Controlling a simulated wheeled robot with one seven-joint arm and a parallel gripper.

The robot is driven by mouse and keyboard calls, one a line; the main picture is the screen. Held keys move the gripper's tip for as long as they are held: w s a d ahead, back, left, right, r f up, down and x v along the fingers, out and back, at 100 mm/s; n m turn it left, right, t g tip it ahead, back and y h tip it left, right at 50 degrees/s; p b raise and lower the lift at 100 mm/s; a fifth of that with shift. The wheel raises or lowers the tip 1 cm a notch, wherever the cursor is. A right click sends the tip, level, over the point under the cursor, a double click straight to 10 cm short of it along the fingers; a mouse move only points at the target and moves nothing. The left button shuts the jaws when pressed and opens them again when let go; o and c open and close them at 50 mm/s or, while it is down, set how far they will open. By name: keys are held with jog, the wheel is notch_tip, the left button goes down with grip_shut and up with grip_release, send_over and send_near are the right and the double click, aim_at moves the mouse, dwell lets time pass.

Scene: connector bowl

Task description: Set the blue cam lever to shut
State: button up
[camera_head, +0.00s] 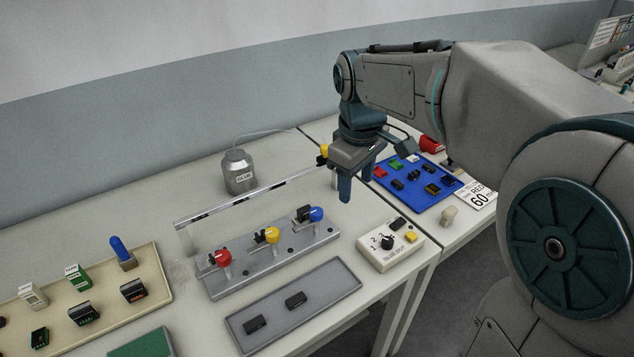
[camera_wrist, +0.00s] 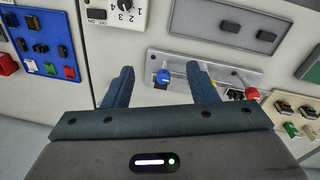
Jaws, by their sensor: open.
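The blue cam lever (camera_head: 316,214) is at the right end of a grey fixture (camera_head: 275,262), with a black connector block beside it. A yellow cam lever (camera_head: 271,235) and a red cam lever (camera_head: 221,258) stand further left on the same fixture. My gripper (camera_head: 352,188) is open and empty, above and to the right of the blue lever in the head view. In the wrist view, my gripper (camera_wrist: 159,72) shows the blue lever (camera_wrist: 163,76) in the gap between its fingers, apart from both. One finger partly hides the yellow lever.
A grey tray (camera_head: 335,303) with two black blocks lies in front of the fixture. A switch box (camera_head: 391,245) with a dial stands to the right, and a blue tray (camera_head: 440,205) of small parts lies beyond. A glue canister (camera_head: 239,172) and striped bar (camera_head: 250,195) are behind.

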aim_at(316, 210)
jog(key=w+a+f+n+g+b, duration=0.1)
jog(key=w+a+f+n+b, duration=0.15)
jog(key=w+a+n, duration=0.6)
jog(key=f, duration=0.4)
jog(key=f+m, duration=0.1)
jog(key=f, duration=0.4)
jog(key=w+d+f+m+p, duration=0.1)
jog(key=f, duration=0.4)
jog(key=c, duration=1)
